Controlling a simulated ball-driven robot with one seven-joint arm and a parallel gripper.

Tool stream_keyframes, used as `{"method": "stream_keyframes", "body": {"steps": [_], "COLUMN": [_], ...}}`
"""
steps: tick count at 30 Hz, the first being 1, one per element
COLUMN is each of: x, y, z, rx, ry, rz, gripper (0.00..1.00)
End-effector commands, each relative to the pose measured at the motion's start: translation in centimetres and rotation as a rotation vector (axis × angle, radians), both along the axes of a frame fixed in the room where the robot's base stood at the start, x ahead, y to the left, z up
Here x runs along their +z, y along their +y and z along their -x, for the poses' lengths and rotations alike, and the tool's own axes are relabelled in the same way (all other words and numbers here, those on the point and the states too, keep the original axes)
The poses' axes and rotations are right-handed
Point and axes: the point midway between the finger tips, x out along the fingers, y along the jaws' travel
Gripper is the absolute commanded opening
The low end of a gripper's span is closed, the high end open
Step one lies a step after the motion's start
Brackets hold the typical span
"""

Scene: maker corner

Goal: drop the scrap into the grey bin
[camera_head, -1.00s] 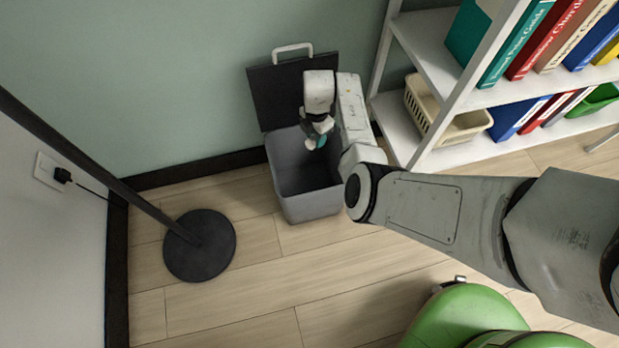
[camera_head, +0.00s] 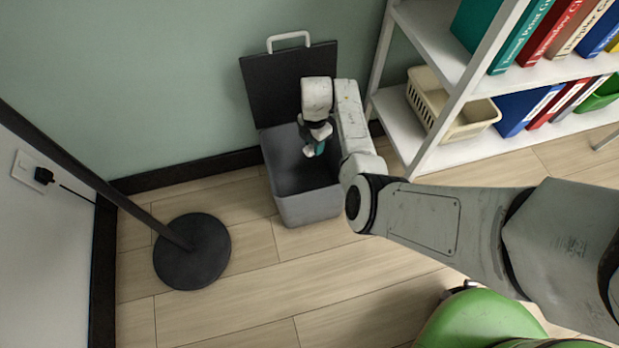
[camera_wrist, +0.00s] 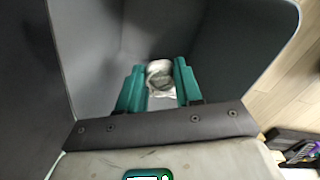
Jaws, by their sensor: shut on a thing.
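The grey bin (camera_head: 308,209) stands on the floor by the wall with its dark lid (camera_head: 285,88) raised open behind it. My gripper (camera_head: 316,149) points down over the bin's opening, around rim height. In the wrist view my gripper (camera_wrist: 159,70) has its two teal fingers on either side of the scrap (camera_wrist: 160,82), a pale crumpled piece, and is shut on it. The bin's inner walls (camera_wrist: 95,50) surround the fingers in that view. The scrap is mostly hidden by my gripper in the head view.
A white shelf (camera_head: 437,85) with folders and a cream basket (camera_head: 462,112) stands right of the bin. A black lamp base (camera_head: 193,252) rests on the floor to the left. A green rounded object (camera_head: 480,322) is at the bottom. Floor before the bin is clear.

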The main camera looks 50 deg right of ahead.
Motion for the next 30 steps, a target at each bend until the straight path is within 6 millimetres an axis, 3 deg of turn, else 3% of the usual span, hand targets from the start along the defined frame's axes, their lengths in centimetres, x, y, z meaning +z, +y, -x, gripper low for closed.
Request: {"method": "stream_keyframes", "body": {"steps": [10,19,23,30], "x": [0.0,0.5,2.2,6.9], "y": [0.0,0.0,0.0,0.0], "z": [0.0,0.0,-0.1,-0.1], "rx": [0.0,0.0,0.001,0.001], "ry": [0.0,-0.001,-0.002,-0.002], "rz": [0.0,0.0,0.001,0.001], "gripper": [0.64,0.64,0.64,0.64]}}
